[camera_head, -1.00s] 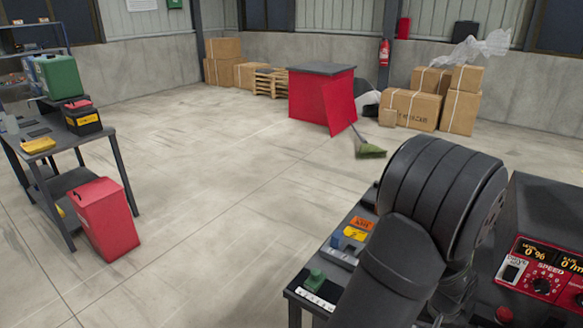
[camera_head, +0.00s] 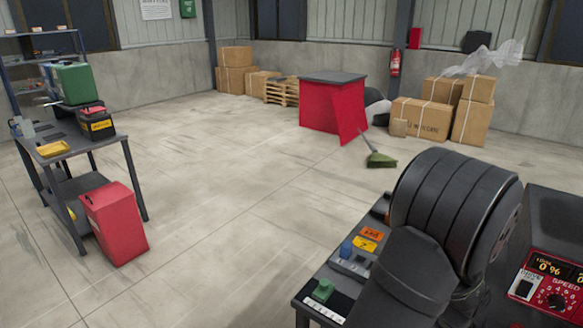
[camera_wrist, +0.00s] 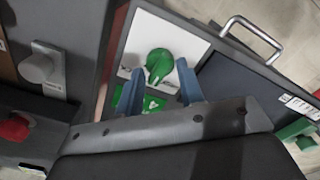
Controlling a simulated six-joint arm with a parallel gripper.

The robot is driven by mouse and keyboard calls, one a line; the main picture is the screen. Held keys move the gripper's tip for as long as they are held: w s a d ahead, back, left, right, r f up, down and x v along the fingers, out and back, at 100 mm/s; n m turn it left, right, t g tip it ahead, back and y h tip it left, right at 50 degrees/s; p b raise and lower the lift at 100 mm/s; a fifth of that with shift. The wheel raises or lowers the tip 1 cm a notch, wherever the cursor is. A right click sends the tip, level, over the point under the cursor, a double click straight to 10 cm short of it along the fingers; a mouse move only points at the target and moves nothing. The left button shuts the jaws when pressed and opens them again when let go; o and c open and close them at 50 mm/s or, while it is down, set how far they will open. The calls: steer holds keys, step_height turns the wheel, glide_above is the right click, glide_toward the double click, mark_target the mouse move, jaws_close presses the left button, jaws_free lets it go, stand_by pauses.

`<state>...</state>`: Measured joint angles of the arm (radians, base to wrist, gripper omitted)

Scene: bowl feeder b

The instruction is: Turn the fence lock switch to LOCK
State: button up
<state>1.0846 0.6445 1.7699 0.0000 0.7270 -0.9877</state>
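In the wrist view a green rotary knob (camera_wrist: 159,64), which I take for the fence lock switch, sits on a white plate (camera_wrist: 165,33). A green label with a white mark (camera_wrist: 153,103) lies just below it. My gripper (camera_wrist: 160,72) is open, with one blue-grey finger at each lower side of the knob; I cannot tell whether they touch it. The lettering around the knob is not readable, so its set position is unclear. In the head view my arm hides the switch and the gripper.
In the wrist view a metal handle (camera_wrist: 250,36) stands at upper right, and a grey knob (camera_wrist: 42,67) and red knob (camera_wrist: 15,128) at left. In the head view a red SPEED panel (camera_head: 552,285) is at right and a green part (camera_head: 322,291) is on the bench.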

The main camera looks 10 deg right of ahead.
steer(key=shift+r, duration=0.1)
stand_by(0.3)
steer(key=r+m, duration=0.1)
steer(key=r, duration=0.1)
steer(key=r+m, duration=0.1)
steer(key=r, duration=0.1)
steer(key=d+r+m, duration=0.1)
steer(key=r, duration=0.2)
steer(key=shift+w, duration=0.25)
step_height(320, 180, up, 10)
steer(key=a+m, duration=0.1)
steer(key=m, duration=0.5)
steer(key=f, duration=1.7)
steer(key=shift+s+f, duration=0.1)
steer(key=shift+s, duration=0.15)
jaws_close()
